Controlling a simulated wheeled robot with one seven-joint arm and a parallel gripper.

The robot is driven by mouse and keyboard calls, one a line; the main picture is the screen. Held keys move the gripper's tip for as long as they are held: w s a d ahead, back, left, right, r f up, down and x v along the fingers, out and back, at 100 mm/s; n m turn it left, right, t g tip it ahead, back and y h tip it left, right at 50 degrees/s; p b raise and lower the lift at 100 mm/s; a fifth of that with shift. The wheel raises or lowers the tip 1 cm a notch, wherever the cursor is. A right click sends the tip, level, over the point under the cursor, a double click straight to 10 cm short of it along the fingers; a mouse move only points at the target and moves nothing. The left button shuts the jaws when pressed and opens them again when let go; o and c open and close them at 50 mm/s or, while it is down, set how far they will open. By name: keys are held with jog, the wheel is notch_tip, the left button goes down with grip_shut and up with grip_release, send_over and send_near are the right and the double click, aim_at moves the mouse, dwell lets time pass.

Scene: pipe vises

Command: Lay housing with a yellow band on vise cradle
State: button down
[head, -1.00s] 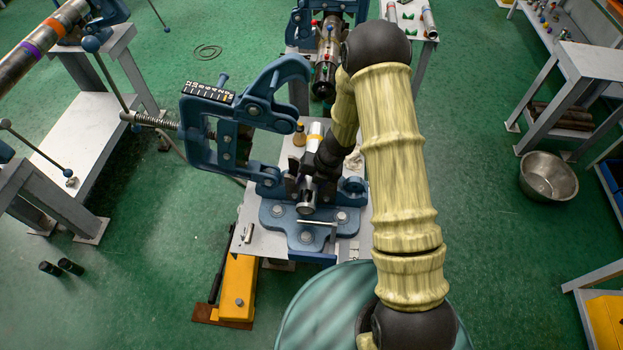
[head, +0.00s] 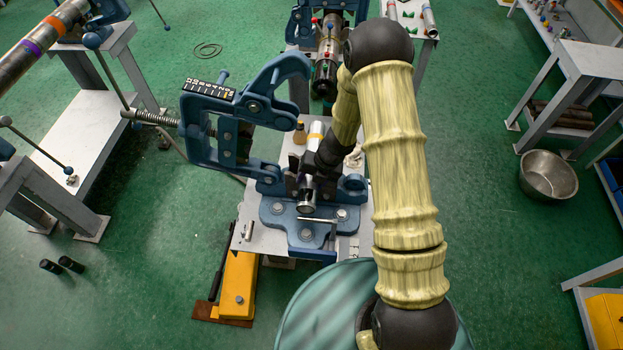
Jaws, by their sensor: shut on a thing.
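The housing with a yellow band (head: 306,193) is a silvery tube lying lengthwise over the vise base, one open end toward me. Its yellow band shows near its far end, just beyond my gripper. My gripper (head: 304,181) is shut on the housing around its middle and hides part of it. The blue vise (head: 270,213) stands on a small white table, its hooked upper frame swung open to the left. The cradle under the housing is mostly hidden by the housing and my gripper, so I cannot tell whether they touch.
A small brown bottle (head: 299,133) stands behind the vise on the white table (head: 240,238). A loose metal pin (head: 317,219) lies across the front of the vise base. A metal bowl (head: 548,176) is on the floor at right.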

jog(key=shift+w+f+b, duration=0.1)
jog(key=shift+f+b, duration=0.25)
jog(key=shift+f, duration=0.1)
dwell(0.5)
jog(key=c, duration=0.6)
grip_release()
jog(key=shift+o, duration=0.2)
jog(key=shift+f, duration=0.1)
jog(key=p+v, duration=0.1)
jog(key=v, duration=1.6)
jog(key=shift+r, duration=0.3)
jog(key=shift+s, duration=0.2)
